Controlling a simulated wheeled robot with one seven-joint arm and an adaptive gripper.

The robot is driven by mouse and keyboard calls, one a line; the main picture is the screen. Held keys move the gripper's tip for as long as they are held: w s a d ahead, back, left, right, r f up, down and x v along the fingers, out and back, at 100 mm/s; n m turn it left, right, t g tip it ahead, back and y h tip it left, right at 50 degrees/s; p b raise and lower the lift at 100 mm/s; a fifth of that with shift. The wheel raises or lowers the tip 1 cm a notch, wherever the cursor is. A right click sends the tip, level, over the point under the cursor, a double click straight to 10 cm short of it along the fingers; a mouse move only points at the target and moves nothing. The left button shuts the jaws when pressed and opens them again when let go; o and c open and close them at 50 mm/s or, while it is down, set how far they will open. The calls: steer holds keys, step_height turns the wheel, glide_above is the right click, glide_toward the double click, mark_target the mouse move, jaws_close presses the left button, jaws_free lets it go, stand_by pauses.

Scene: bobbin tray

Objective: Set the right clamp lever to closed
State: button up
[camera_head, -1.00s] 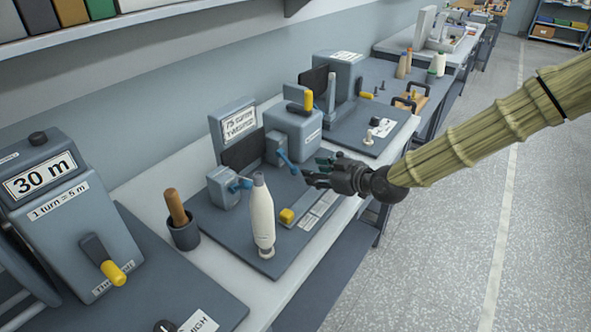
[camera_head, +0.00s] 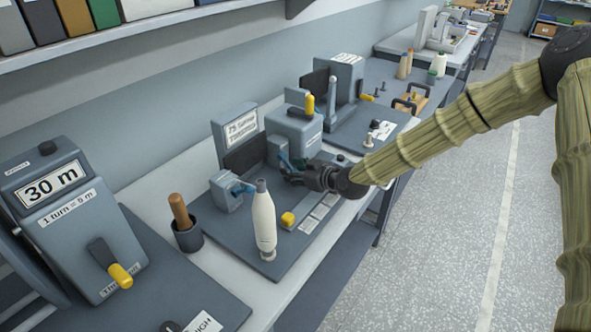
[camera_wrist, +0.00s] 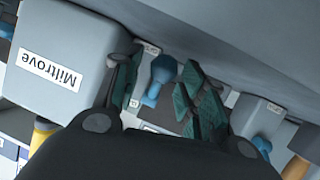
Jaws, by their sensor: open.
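The right clamp lever (camera_head: 284,158) is a blue lever on a small grey clamp block, at the right of the bobbin station. In the wrist view the blue lever (camera_wrist: 161,75) shows between my two dark green fingers. My gripper (camera_head: 289,174) is open, with its fingertips close to this lever. I cannot tell whether they touch it. The fingers partly cover the lever in the head view. The left clamp lever (camera_head: 243,187) is also blue and sits on its own grey block; it shows in the wrist view too (camera_wrist: 262,146).
A white bobbin (camera_head: 264,222) stands upright at the tray's front, beside a yellow knob (camera_head: 287,219). A dark cup with a wooden handle (camera_head: 187,236) is at left. The aisle floor is clear.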

jaws_close()
